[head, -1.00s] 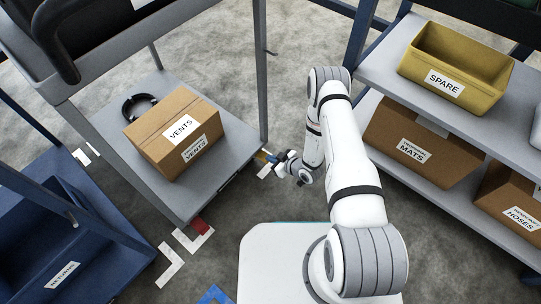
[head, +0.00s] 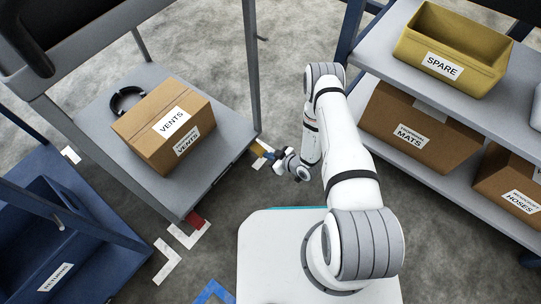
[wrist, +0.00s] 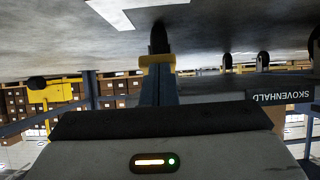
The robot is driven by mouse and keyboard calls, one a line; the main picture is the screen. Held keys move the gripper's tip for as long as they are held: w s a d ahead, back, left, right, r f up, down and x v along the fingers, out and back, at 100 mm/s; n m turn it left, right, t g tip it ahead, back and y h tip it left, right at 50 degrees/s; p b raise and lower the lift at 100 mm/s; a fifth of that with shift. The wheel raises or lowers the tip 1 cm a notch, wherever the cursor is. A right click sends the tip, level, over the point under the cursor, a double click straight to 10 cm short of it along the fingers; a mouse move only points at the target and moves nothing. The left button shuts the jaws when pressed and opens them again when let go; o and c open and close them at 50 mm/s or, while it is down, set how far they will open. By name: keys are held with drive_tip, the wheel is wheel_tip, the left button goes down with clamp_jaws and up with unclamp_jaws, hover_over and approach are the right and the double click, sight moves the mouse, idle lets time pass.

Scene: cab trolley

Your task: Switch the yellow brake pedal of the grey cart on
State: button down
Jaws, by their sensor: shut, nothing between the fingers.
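The grey cart (head: 95,110) stands at the left in the head view. A small yellow part (head: 258,148), which looks like its brake pedal, shows low at the cart's right corner. My gripper (head: 273,161) is shut and empty, low near the floor just right of the yellow part. I cannot tell whether they touch. The wrist view is upside down and shows a yellow part (wrist: 157,60) by a black wheel (wrist: 159,38), in front of the gripper body. The pedal's on or off position cannot be made out.
A VENTS carton (head: 165,125) and a black ring-shaped item (head: 126,99) lie on the cart. A red part (head: 195,219) sits at its front corner. A blue cart (head: 60,245) is at lower left. A shelf (head: 430,165) with bins stands close at right. Bare floor lies between.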

drive_tip(key=shift+s+a+f, duration=0.1)
drive_tip(key=shift+f, duration=0.4)
drive_tip(key=shift+r, duration=0.1)
wheel_tip(320, 180, up, 5)
drive_tip(key=d+p, duration=0.1)
drive_tip(key=p, duration=0.3)
drive_tip(key=s+d+f+p, duration=0.1)
drive_tip(key=s+d+p, duration=0.1)
drive_tip(key=s+d, duration=0.4)
drive_tip(key=shift+s+d+f, duration=0.25)
drive_tip(key=shift+s+d, duration=0.15)
drive_tip(key=shift+d, duration=0.65)
